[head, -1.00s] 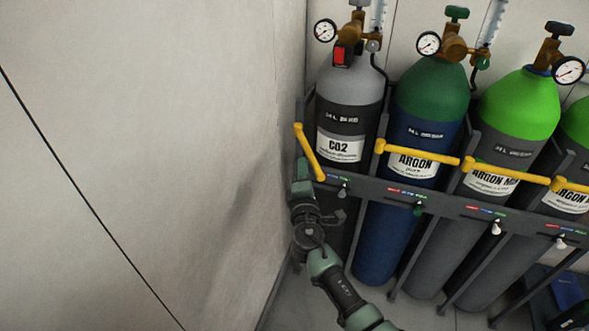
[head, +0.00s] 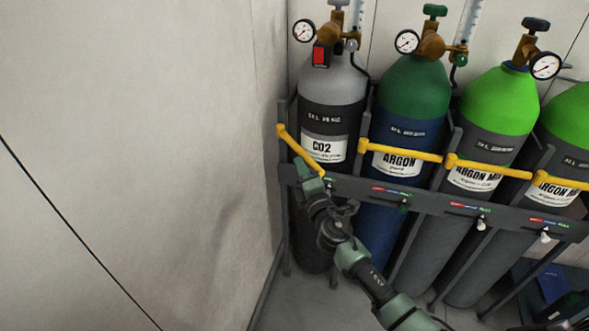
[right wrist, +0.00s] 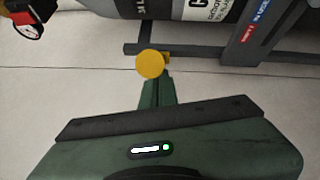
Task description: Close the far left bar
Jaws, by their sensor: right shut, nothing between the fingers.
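The far left bar (head: 299,151) is yellow. It runs from the left post of the rack and slants out and down in front of the grey CO2 cylinder (head: 323,151), standing out from the rack rather than lying along it. My right gripper (head: 305,168) is shut and empty, just left of and below the bar's free end; contact cannot be told for sure. In the right wrist view, the bar's round yellow end (right wrist: 150,65) shows right at the tips of the shut fingers (right wrist: 152,88). My left gripper is not in view.
Other yellow bars (head: 405,152) lie across the argon cylinders (head: 402,120) to the right. The dark rack rail (head: 380,191) carries small valves and labels. A pale wall (head: 150,130) stands close on the left. Gauges (head: 303,31) top the cylinders.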

